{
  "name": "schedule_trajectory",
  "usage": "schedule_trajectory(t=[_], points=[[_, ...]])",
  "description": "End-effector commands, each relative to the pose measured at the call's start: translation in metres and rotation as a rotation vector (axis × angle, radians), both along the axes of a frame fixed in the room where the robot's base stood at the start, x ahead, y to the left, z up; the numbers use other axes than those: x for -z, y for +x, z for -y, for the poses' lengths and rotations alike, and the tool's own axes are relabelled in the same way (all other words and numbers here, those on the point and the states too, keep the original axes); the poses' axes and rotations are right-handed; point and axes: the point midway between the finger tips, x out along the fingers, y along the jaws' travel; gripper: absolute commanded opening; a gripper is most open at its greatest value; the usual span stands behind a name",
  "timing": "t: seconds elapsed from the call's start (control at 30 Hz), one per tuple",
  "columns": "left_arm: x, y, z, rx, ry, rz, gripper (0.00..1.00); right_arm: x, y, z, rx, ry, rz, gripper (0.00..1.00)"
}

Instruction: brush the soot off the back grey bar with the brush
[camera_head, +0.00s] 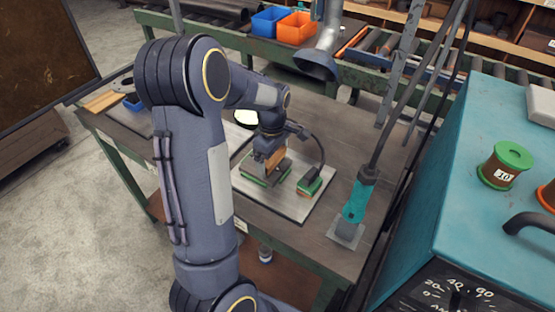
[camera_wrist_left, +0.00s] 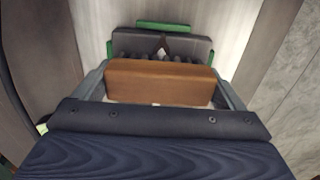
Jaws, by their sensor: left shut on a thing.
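My left gripper (camera_head: 272,158) is over the metal plate in the middle of the bench. It is shut on the brush, whose brown wooden block shows in the head view (camera_head: 275,159) and between the fingers in the left wrist view (camera_wrist_left: 160,82). Dark bristles show just beyond the block. A grey bar (camera_wrist_left: 190,45) with green edges lies right behind them; whether the bristles touch it I cannot tell. In the head view the gripper and brush partly cover the green-edged piece (camera_head: 285,169). Soot cannot be told clearly. My right gripper is not in view.
A smaller green and brown block (camera_head: 309,184) lies to the right on the light metal plate (camera_head: 290,207). A teal cabinet (camera_head: 455,215) borders the right. The plate's front is clear.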

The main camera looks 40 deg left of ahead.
Motion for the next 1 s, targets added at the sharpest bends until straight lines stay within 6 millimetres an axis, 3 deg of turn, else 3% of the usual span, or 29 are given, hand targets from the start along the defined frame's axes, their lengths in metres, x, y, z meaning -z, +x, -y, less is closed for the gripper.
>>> schedule_trajectory(t=[0.5,1.0], points=[[0.001,0.003,0.023,0.002,0.001,0.000,0.72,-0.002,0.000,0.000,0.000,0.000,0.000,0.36],[0.004,0.000,-0.001,0.000,0.001,0.000,0.72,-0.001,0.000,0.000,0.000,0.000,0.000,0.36]])
